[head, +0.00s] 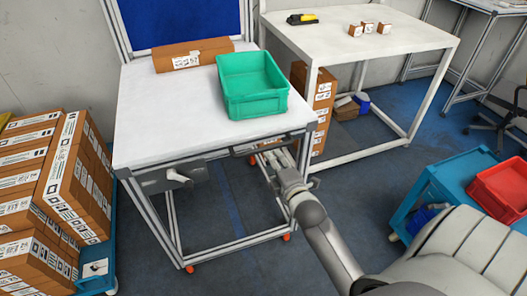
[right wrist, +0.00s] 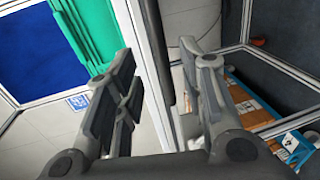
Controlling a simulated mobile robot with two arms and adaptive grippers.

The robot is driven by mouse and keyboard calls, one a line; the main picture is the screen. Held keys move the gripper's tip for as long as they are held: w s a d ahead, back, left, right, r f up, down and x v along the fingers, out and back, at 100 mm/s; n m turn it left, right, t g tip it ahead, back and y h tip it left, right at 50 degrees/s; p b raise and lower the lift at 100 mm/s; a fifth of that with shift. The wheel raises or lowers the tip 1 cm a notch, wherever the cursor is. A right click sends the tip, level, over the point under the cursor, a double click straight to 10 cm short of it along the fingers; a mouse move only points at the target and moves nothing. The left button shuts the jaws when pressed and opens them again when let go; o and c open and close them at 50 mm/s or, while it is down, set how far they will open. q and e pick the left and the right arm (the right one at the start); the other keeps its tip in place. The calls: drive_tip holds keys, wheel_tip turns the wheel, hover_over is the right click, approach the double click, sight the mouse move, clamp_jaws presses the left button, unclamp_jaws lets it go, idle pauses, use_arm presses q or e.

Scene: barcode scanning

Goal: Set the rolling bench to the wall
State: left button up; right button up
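The rolling bench (head: 150,115) has a white top, a metal frame and orange casters. It stands left of centre in the head view, with a blue back panel (head: 180,20) behind its top. A dark handle (head: 246,150) is on the right of its front edge. My right gripper (head: 270,162) is at this handle. In the right wrist view the right gripper (right wrist: 165,90) has its fingers apart, with a dark bar between them; contact is unclear. The pale wall (head: 50,50) is behind and left of the bench. My left gripper does not show.
A green crate (head: 250,104) and a brown carton (head: 190,57) stand on the bench. Stacked cartons (head: 75,175) are close on its left. A white table (head: 380,55) is close on its right. A blue cart with a red crate (head: 500,188) is at right.

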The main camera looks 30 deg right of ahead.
sight(265, 150)
drive_tip(key=x, duration=0.8)
drive_tip(key=shift+w+p, duration=0.2)
drive_tip(key=shift+p, duration=0.1)
drive_tip(key=shift+c, duration=0.4)
drive_tip(key=shift+f, duration=0.1)
clamp_jaws()
